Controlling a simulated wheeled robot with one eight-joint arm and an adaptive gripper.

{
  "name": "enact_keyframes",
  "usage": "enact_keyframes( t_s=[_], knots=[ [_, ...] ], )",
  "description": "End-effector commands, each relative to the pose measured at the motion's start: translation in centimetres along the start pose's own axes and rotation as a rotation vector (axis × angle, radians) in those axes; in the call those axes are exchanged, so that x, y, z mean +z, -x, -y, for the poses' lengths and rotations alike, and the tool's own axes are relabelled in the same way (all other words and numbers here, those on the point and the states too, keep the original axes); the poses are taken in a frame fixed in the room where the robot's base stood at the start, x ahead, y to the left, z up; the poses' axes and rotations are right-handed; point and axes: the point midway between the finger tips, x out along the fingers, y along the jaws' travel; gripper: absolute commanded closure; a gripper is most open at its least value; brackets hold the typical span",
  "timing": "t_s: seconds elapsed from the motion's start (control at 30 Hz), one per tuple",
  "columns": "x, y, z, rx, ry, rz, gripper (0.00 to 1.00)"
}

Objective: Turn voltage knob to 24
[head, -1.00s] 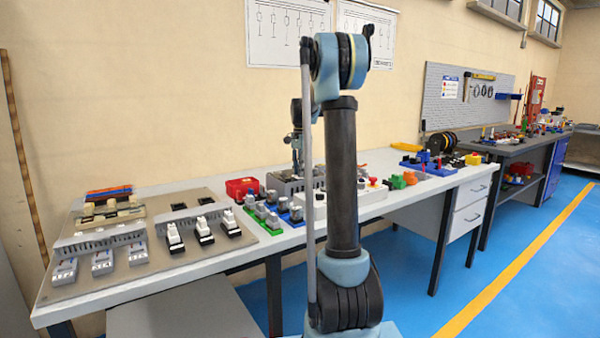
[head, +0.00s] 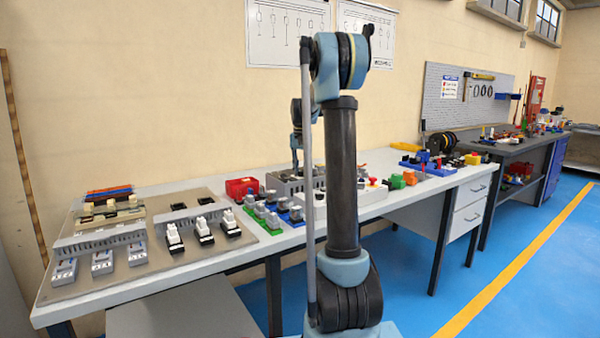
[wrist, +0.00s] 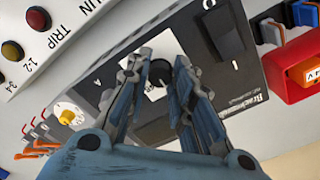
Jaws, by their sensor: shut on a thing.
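In the wrist view a black round knob (wrist: 159,73) stands on a dark panel, with a pale label patch beside it. My gripper (wrist: 160,72) has one fingertip on each side of this knob and is shut on it. No number or pointer position on the knob is legible. The dark control panel (wrist: 185,38) also bears a black rocker switch (wrist: 222,35) and a yellow knob (wrist: 68,116) on a white dial.
A red holder (wrist: 293,75) with an orange insert lies at the right of the wrist view. Round buttons (wrist: 38,18) sit on a white box at upper left. In the head view the workbench (head: 150,290) carries breakers, small blocks and a red bin (head: 241,187).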

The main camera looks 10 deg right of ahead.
Motion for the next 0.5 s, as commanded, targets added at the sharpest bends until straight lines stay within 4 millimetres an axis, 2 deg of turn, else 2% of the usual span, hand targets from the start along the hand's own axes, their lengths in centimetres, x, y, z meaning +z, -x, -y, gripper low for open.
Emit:
enact_keyframes(
  t_s=[0.5],
  knots=[
    [-0.13,0.07,0.07,-0.001,0.031,-0.003,1.00]
  ],
)
